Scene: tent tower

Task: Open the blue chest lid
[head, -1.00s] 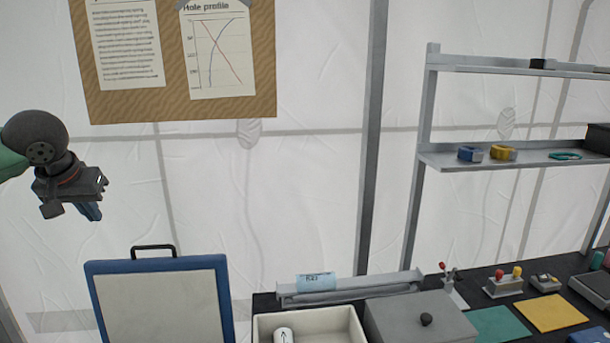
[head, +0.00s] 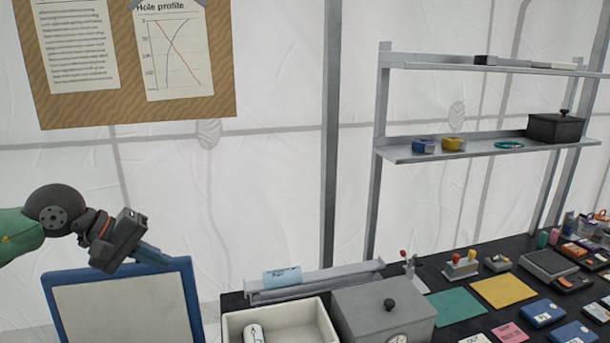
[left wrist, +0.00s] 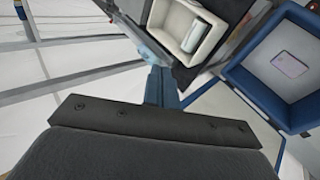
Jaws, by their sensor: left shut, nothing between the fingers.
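The blue chest lid (head: 125,312) stands raised in the head view, its pale inner panel framed in blue facing me. My left gripper (head: 168,258) is shut and empty at the lid's top edge, overlapping it in the picture; I cannot tell whether they touch. The lid's black handle is hidden behind the gripper. In the left wrist view the blue chest (left wrist: 247,72) is open at the right, with a small pale flat object (left wrist: 292,64) inside. The shut fingers (left wrist: 162,85) show at the middle of that view. My right gripper is not in view.
A cream bin (head: 235,325) holding a white cylinder stands beside the lid, with a grey lidded box (head: 375,312) to its right. The dark table (head: 445,335) carries several small items. A metal shelf (head: 475,150) stands behind it.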

